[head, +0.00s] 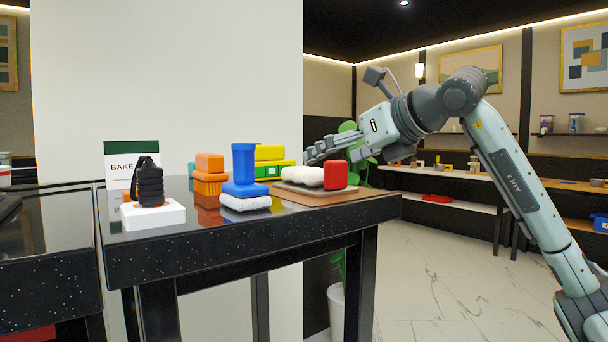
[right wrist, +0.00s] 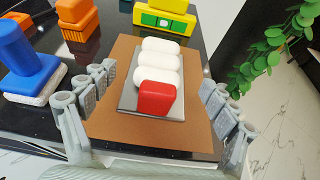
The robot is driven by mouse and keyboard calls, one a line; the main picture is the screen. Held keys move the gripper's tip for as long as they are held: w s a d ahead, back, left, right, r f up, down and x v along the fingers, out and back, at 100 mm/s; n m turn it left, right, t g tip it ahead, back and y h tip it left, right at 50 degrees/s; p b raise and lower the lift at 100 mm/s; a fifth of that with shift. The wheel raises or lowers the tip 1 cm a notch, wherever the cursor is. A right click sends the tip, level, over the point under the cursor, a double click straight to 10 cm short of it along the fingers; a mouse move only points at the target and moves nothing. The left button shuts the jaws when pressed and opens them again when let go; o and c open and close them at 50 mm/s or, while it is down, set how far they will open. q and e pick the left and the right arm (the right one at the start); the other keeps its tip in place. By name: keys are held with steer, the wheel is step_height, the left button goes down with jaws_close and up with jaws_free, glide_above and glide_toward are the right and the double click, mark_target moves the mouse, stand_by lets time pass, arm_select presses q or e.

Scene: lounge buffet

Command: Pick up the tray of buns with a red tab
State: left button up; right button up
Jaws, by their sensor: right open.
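The tray of buns (right wrist: 128,97) is a small grey tray holding a row of white buns (right wrist: 159,62) with a red block-like tab (right wrist: 156,98) at the near end. It lies on a brown mat (right wrist: 105,118) near the counter's right end; in the head view the red tab (head: 335,175) is at the right of the white buns (head: 302,176). My right gripper (head: 312,157) is behind and above the tray in the head view. In the right wrist view its fingers (right wrist: 155,97) are open, spread on either side of the tray, not visibly touching it. My left gripper is not in view.
On the black counter (head: 230,239) stand a blue press-like object (head: 244,165), orange blocks (head: 209,174), a yellow and green block (head: 270,158) and a black lantern-like object (head: 150,187) on a white base. A plant (right wrist: 276,52) is beside the counter's right end.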

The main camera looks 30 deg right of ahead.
mark_target(316, 169)
steer(key=shift+w+f, duration=0.25)
steer(key=shift+w, duration=0.05)
steer(key=p+x, duration=0.1)
steer(key=x, duration=0.5)
steer(key=shift+w+f, duration=0.3)
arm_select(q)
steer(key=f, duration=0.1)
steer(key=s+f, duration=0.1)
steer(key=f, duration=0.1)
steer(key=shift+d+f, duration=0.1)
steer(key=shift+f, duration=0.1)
arm_select(e)
steer(key=shift+c, duration=0.6)
steer(key=c, duration=1.2)
steer(key=shift+c, duration=0.5)
